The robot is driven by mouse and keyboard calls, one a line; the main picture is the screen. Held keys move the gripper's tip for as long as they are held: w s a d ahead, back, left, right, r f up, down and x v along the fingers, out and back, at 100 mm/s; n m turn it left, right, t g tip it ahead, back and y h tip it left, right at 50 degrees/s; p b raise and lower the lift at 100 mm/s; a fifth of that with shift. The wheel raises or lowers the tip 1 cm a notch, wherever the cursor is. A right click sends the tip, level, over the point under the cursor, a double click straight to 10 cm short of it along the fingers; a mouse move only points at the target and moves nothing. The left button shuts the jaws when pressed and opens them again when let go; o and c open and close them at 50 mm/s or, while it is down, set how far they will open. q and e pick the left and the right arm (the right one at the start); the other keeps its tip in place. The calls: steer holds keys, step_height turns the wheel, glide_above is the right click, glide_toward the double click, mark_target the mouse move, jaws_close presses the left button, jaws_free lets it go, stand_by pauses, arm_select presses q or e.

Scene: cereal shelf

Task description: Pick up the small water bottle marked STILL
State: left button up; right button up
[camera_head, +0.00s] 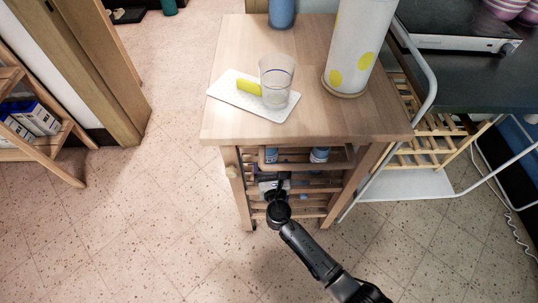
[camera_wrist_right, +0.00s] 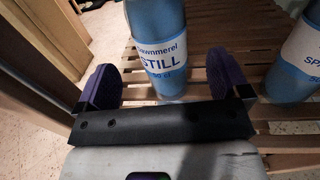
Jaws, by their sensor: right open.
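The small blue bottle marked STILL (camera_wrist_right: 160,50) stands upright on a slatted wooden shelf in the right wrist view. Its white label faces me, and its top is cut off by the frame. My right gripper (camera_wrist_right: 163,80) is open, with one purple-padded finger on each side of the bottle's lower part. My left gripper is not in view.
A second blue bottle (camera_wrist_right: 300,60) with a similar label stands to the right on the same shelf. The cart's top (camera_head: 228,115) holds a white tray, a clear cup and a tall yellow-spotted cylinder. A side post of the cart is close on the left in the wrist view.

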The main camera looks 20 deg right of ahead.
mark_target(270, 159)
steer(key=shift+x, duration=0.85)
steer(key=shift+w+d+f+b, duration=0.1)
steer(key=shift+w+b, duration=0.2)
steer(key=shift+b, duration=0.2)
steer(key=b+x, duration=0.2)
steer(key=x, duration=0.2)
steer(key=shift+f, duration=0.15)
steer(key=shift+w, duration=0.25)
steer(key=shift+s, duration=0.1)
steer(key=shift+c, duration=0.5)
steer(key=c, duration=1.2)
